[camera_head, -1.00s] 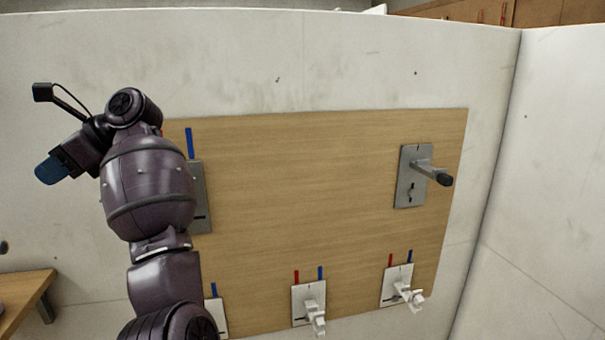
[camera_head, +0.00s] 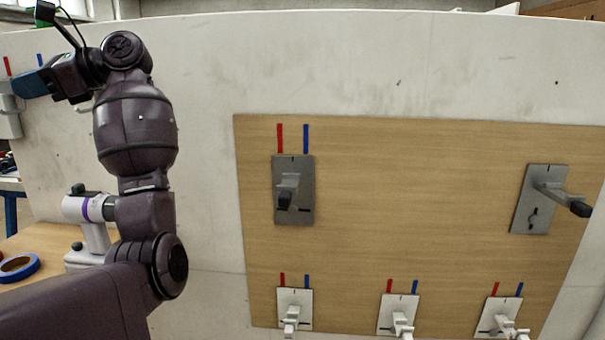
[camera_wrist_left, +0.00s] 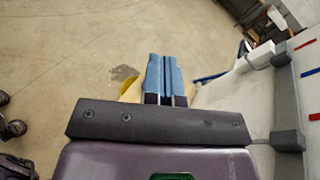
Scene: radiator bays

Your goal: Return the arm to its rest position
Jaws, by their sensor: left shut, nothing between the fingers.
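My left arm comes in at the left of the head view, its forearm upright and its wrist bent to the left. My left gripper (camera_head: 32,84) is at the upper left, in front of the white wall and near a grey fixture at the picture's edge. In the left wrist view its two blue fingers (camera_wrist_left: 165,78) lie side by side, shut, with nothing between them. Bare floor shows beyond the fingertips. My right arm and gripper are not in view.
A wooden panel (camera_head: 400,220) on the white wall (camera_head: 300,60) carries several lever plates, including a grey one (camera_head: 305,205) and another (camera_head: 525,215). A table (camera_head: 40,242) at lower left holds a blue tape roll (camera_head: 30,268) and a white-and-purple device (camera_head: 98,210).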

